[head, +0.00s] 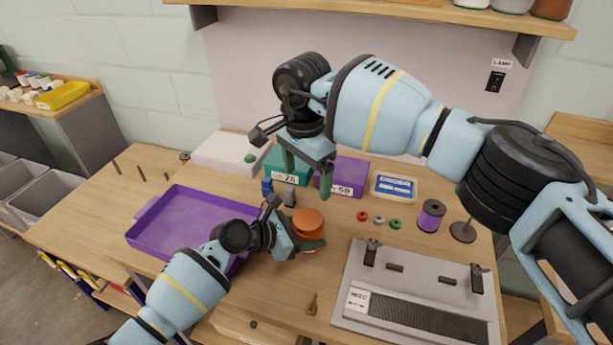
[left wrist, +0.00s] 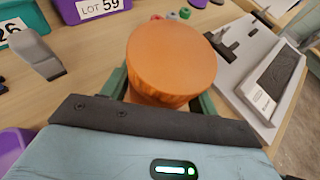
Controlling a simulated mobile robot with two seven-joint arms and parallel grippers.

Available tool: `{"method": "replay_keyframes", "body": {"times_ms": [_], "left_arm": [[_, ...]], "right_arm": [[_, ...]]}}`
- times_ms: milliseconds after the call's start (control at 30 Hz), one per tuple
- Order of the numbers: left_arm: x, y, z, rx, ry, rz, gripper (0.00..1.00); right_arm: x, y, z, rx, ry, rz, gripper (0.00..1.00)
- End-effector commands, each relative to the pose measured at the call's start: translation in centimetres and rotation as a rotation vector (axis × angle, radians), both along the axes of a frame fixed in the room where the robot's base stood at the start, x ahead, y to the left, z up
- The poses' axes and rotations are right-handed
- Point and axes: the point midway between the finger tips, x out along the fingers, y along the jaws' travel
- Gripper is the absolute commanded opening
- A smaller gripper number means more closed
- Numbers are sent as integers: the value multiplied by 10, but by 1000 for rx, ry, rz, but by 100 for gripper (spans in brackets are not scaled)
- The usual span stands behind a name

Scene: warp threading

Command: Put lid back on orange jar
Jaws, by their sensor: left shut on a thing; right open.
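The orange jar (head: 308,228) stands on the wooden table near the middle of the head view. Its round, flat orange top (left wrist: 172,52) faces up in the left wrist view and looks like a lid over a slightly narrower body. I cannot tell whether it is fully seated. My left gripper (head: 303,241) is shut around the jar's body, with a green finger on each side in the left wrist view. My right gripper (head: 307,178) is open and empty, pointing down above and behind the jar. No separate loose lid shows.
A purple tray (head: 160,232) lies left of the jar. Teal (head: 274,166) and purple (head: 350,170) lot boxes stand behind. Small red and green pieces (head: 379,220) and a purple spool (head: 431,214) are to the right. A grey threading board (head: 350,318) lies front right.

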Motion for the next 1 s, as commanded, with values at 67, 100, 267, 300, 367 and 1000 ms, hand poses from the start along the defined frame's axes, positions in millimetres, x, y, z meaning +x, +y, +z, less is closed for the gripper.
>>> {"method": "replay_keyframes", "body": {"times_ms": [67, 100, 267, 300, 367, 1000], "left_arm": [[0, 0, 1, -1, -2, 0, 0], [0, 0, 1, -1, -2, 0, 61], [0, 0, 1, -1, -2, 0, 82], [0, 0, 1, -1, -2, 0, 85], [0, 0, 1, -1, 0, 0, 85], [-23, 47, 28, -1, -5, 1, 85]], "right_arm": [[0, 0, 0, 1, -1, 0, 86], [0, 0, 0, 1, -1, 0, 86], [0, 0, 0, 1, -1, 0, 86], [0, 0, 0, 1, -1, 0, 86], [0, 0, 0, 1, -1, 0, 86], [-1, 0, 37, 0, -45, 0, 86]]}}
